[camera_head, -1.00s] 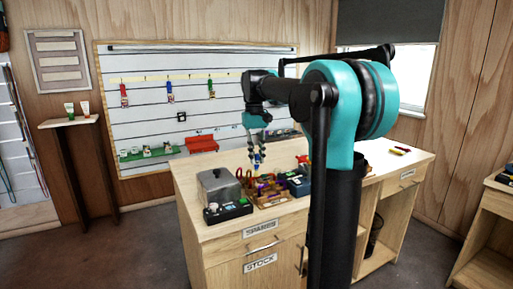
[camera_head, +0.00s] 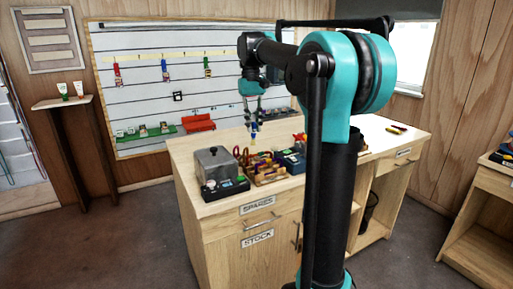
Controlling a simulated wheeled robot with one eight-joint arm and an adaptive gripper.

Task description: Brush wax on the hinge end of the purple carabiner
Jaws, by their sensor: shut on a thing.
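My gripper (camera_head: 253,113) hangs above the workbench, behind and above the wooden tray. It is shut on a thin upright item with blue and yellow parts, which looks like the brush (camera_head: 254,130). The lower end of the brush is apart from the tray's contents. The wooden tray (camera_head: 268,183) stands on the bench with several small coloured pieces in and around it. I cannot single out the purple carabiner or its hinge end at this size. I cannot make out the wax.
A grey metal box (camera_head: 214,163) stands left of the tray, with a dark box (camera_head: 225,189) before it. A blue box (camera_head: 293,161) is at its right. Tools (camera_head: 396,129) lie at the bench's right end. My arm hides part of the bench.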

